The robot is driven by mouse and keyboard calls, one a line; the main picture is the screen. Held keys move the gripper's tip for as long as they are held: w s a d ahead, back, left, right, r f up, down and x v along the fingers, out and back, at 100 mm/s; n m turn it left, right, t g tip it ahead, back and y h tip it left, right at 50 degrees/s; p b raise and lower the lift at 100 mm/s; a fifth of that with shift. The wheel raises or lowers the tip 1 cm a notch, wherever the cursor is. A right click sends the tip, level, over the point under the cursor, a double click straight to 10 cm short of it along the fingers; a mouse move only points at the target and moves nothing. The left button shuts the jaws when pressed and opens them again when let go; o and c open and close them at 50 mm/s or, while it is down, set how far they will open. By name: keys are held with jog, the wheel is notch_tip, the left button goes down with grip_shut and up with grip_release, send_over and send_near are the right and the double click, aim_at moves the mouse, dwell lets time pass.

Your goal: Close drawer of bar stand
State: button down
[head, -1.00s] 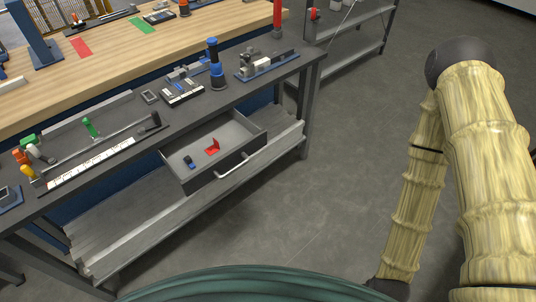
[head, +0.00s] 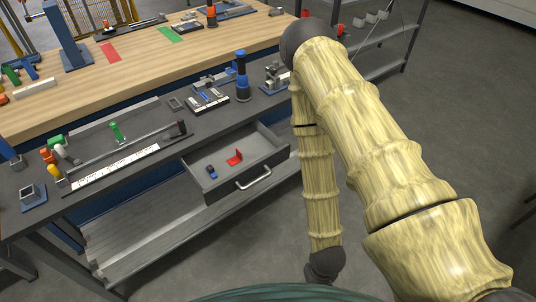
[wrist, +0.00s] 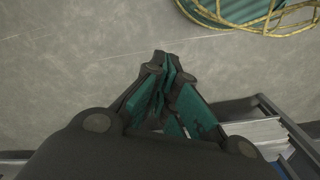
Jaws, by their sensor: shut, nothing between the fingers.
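The drawer (head: 225,185) of the bar stand (head: 150,175) is pulled open in the head view. It holds a small red piece (head: 235,157) and a small blue piece (head: 211,171). Its front carries a light metal handle (head: 254,179). My arm stands right of the drawer in the head view, and its gripper end is not visible there. In the wrist view my gripper (wrist: 162,58) is shut and empty over the grey floor. The drawer cannot be made out for sure in the wrist view.
The dark bench top holds a blue-topped device (head: 242,75), a long ruler-like strip (head: 125,160) and several tools. A slatted lower shelf (head: 140,240) runs under the drawer. Grey shelving (head: 385,45) stands at the back right. Floor in front of the drawer is clear.

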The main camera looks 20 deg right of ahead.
jog(key=w+d+r+m+t+b, duration=0.1)
jog(key=w+d+r+m+b, duration=0.2)
jog(key=w+m, duration=0.6)
jog(key=w+d+r+m+t+b, duration=0.1)
jog(key=w+d+r+m, duration=0.35)
jog(key=w, duration=0.75)
jog(key=w+d+r+m+t+y+b, duration=0.2)
jog(key=w+d+r+m+b, duration=0.15)
jog(key=w+r+m, duration=1.1)
jog(key=w+a+f+m+p, duration=0.1)
jog(key=w+a+f+m, duration=0.1)
jog(key=w+f, duration=0.3)
jog(key=shift+a+f+m, duration=0.4)
jog(key=shift+a+f, duration=0.25)
jog(key=shift+f, duration=0.85)
